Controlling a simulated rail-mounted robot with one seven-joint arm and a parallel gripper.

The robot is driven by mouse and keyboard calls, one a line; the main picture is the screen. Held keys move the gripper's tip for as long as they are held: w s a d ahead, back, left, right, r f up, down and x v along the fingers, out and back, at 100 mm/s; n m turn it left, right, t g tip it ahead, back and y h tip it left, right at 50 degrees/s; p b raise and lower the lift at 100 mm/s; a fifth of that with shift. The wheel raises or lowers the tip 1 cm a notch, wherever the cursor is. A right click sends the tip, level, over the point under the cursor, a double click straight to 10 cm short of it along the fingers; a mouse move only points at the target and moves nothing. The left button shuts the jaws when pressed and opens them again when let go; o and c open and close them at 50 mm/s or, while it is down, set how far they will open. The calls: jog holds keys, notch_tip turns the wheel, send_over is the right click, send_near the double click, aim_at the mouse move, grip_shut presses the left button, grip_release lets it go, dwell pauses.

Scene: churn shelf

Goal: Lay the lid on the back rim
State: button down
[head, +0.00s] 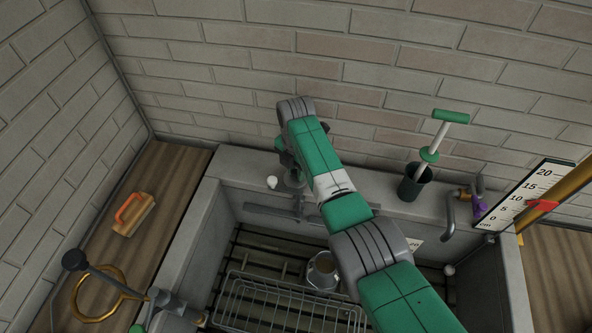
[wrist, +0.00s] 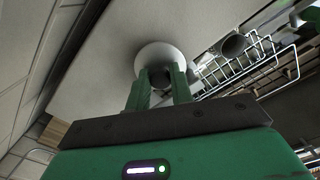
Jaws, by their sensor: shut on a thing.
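My gripper (wrist: 158,82) is shut, its two green fingers closed on the dark knob of a round pale lid (wrist: 151,51) in the wrist view. In the head view my gripper (head: 288,160) is at the far end of the green arm, over the left part of the sink's grey back rim (head: 368,188). The arm partly hides the gripper there, and the lid is hard to make out. A broad grey surface lies behind the lid in the wrist view. I cannot tell whether the lid touches it.
A metal churn (head: 322,270) and a wire rack (head: 285,303) are in the basin. A dark cup (head: 411,183) with a green-handled tool stands farther right. The rim between gripper and cup looks clear.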

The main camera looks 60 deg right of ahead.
jog(key=c, duration=1.2)
grip_release()
jog(key=shift+c, duration=0.2)
notch_tip(320, 180, up, 12)
jog(key=p, duration=0.2)
jog(key=shift+w+r, duration=0.1)
jog(key=shift+r, duration=0.05)
